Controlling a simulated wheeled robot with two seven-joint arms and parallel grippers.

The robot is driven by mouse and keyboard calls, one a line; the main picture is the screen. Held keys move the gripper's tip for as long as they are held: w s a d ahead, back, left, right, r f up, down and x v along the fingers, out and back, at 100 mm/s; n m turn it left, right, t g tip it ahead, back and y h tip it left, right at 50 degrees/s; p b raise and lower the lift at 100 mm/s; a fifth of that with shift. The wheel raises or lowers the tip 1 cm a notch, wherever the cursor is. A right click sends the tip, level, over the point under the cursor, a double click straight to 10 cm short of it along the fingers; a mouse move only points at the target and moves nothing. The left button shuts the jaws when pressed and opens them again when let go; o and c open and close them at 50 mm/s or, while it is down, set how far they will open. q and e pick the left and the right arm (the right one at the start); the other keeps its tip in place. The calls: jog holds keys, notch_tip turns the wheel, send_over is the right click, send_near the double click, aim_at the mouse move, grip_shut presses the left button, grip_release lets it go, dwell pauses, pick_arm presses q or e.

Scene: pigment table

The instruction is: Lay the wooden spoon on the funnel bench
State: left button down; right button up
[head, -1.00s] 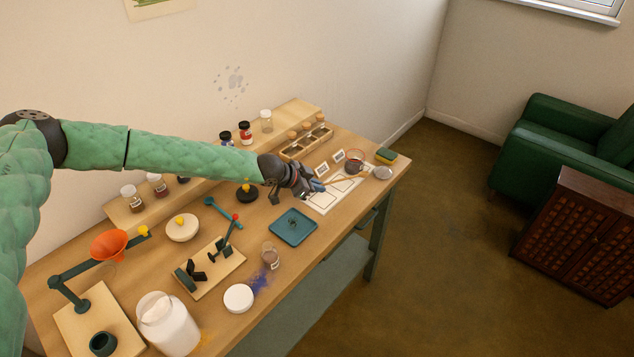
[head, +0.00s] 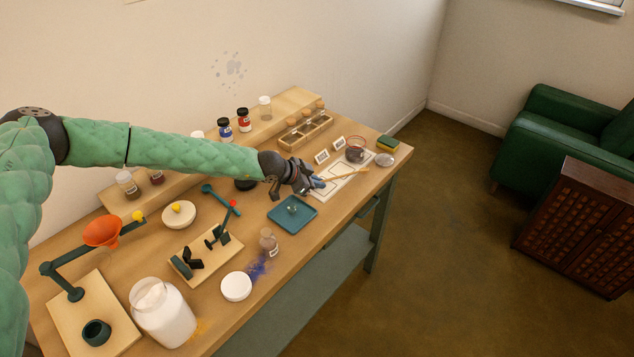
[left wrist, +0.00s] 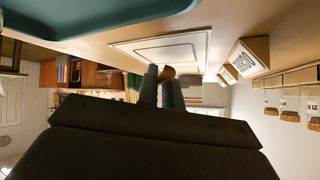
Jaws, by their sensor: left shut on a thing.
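My left gripper (head: 316,184) is shut on the wooden spoon (head: 346,175), whose thin pale handle sticks out to the right above the white sheet. In the left wrist view the closed fingers (left wrist: 165,90) show with a small brown piece of the spoon (left wrist: 168,72) at their tips; the rest is hidden. The funnel bench (head: 72,325) is a pale board at the lower left with a dark green stand arm and an orange funnel (head: 102,231). My right gripper is not in view.
Between gripper and bench are a teal tray (head: 286,222), a board with black blocks (head: 208,262), a small jar (head: 269,243), a white lid (head: 236,286) and a big white jar (head: 163,315).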

pick_arm(q)
jog(key=c, duration=1.5)
grip_release()
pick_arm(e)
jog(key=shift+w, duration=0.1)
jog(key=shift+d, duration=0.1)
